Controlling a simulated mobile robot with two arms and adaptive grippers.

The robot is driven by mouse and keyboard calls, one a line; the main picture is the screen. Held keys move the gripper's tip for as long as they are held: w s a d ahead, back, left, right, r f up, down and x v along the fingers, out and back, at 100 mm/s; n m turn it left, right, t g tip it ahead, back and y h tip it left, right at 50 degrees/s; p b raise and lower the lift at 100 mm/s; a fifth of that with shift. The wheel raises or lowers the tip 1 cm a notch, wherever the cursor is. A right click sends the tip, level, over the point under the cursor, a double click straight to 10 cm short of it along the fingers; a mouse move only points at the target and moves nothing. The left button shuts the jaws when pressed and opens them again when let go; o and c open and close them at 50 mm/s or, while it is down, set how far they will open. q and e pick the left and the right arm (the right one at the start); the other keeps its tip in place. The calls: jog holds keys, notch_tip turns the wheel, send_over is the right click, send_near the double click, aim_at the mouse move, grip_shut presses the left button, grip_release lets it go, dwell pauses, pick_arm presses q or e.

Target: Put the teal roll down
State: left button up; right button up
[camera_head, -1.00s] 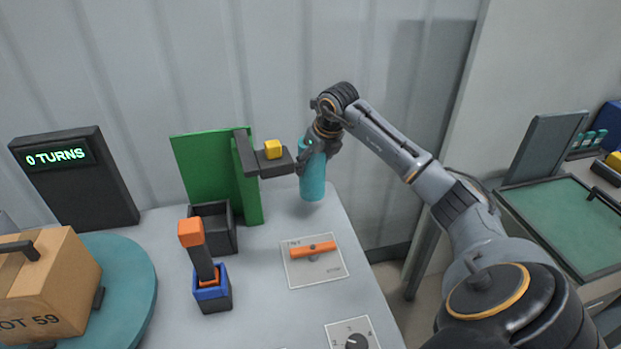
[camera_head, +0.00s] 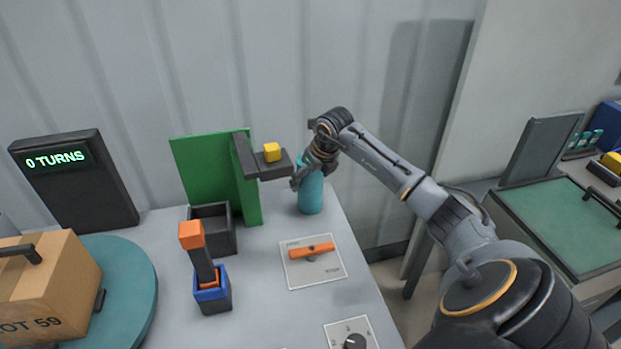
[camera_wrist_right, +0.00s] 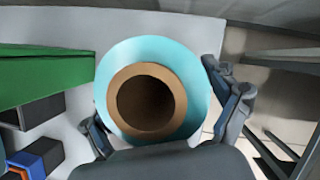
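The teal roll (camera_head: 311,194) stands upright at the far right corner of the table, with its lower end at or very near the table top. It also shows from above in the right wrist view (camera_wrist_right: 195,85), with a brown core and a dark hole. My right gripper (camera_head: 313,172) is around the roll's upper part. Its fingers lie on opposite sides, close against the roll, and it appears shut on it. Any small gap under the roll is hard to see. My left gripper is not in view.
Left of the roll stand a green panel (camera_head: 205,170) and a dark ledge with a yellow cube (camera_head: 272,152). An orange switch (camera_head: 312,250) lies in front. A dark bin (camera_head: 213,232), an orange-topped lever (camera_head: 191,234) and a teal turntable (camera_head: 128,290) with a box are farther left.

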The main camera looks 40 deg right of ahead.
jog(key=shift+s+r, duration=0.15)
jog(key=shift+r, duration=0.35)
jog(key=b+v, duration=0.2)
jog(key=v, duration=0.9)
jog(key=shift+s, duration=0.1)
